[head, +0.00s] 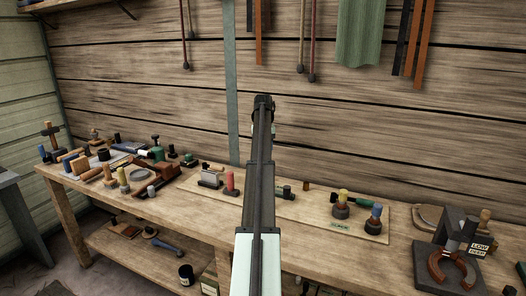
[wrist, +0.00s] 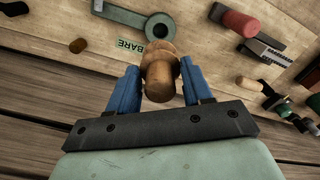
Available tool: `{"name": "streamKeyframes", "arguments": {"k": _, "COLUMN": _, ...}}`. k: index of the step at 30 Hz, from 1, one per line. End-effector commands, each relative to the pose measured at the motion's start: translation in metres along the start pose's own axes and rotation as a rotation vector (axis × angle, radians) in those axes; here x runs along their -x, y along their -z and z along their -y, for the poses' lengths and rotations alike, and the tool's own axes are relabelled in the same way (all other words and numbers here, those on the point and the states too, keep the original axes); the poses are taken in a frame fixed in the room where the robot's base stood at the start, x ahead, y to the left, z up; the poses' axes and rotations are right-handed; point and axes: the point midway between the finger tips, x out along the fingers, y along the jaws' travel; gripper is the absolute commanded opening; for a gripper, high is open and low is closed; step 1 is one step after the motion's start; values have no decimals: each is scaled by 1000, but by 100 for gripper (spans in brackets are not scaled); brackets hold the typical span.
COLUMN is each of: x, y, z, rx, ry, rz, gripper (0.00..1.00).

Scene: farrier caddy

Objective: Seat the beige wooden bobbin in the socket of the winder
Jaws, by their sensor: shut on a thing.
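In the wrist view, my gripper (wrist: 160,84) has its blue fingers shut on the beige wooden bobbin (wrist: 159,73). The bobbin's rounded end faces the camera and its wider part is beyond. Just past it lies a grey-green flat arm ending in a round ring (wrist: 158,26), perhaps part of the winder. The bobbin's top edge is close to this ring in the picture; I cannot tell whether they touch. In the head view, my gripper (head: 263,103) is raised in front of the plank wall, and my arm hides the bobbin and part of the bench.
A BARE label (wrist: 136,46) lies beside the ring. A red cylinder (wrist: 240,23) is at upper right. On the bench (head: 200,222) are a yellow-topped piece (head: 342,197), a blue-topped piece (head: 376,212) and a horseshoe stand (head: 450,268) at right. Several tools crowd the left end.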

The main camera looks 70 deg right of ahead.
Motion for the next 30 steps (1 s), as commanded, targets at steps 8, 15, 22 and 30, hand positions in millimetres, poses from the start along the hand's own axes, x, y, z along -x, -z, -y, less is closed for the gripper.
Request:
{"name": "streamKeyframes", "arguments": {"k": 8, "x": -5, "y": -1, "z": 0, "rx": -1, "ry": 0, "rz": 0, "gripper": 0}}
{"name": "streamKeyframes", "arguments": {"k": 15, "x": -19, "y": -1, "z": 0, "rx": -1, "ry": 0, "rz": 0, "gripper": 0}}
{"name": "streamKeyframes", "arguments": {"k": 22, "x": -37, "y": -1, "z": 0, "rx": -1, "ry": 0, "rz": 1, "gripper": 0}}
{"name": "streamKeyframes", "arguments": {"k": 30, "x": -49, "y": -1, "z": 0, "rx": -1, "ry": 0, "rz": 0, "gripper": 0}}
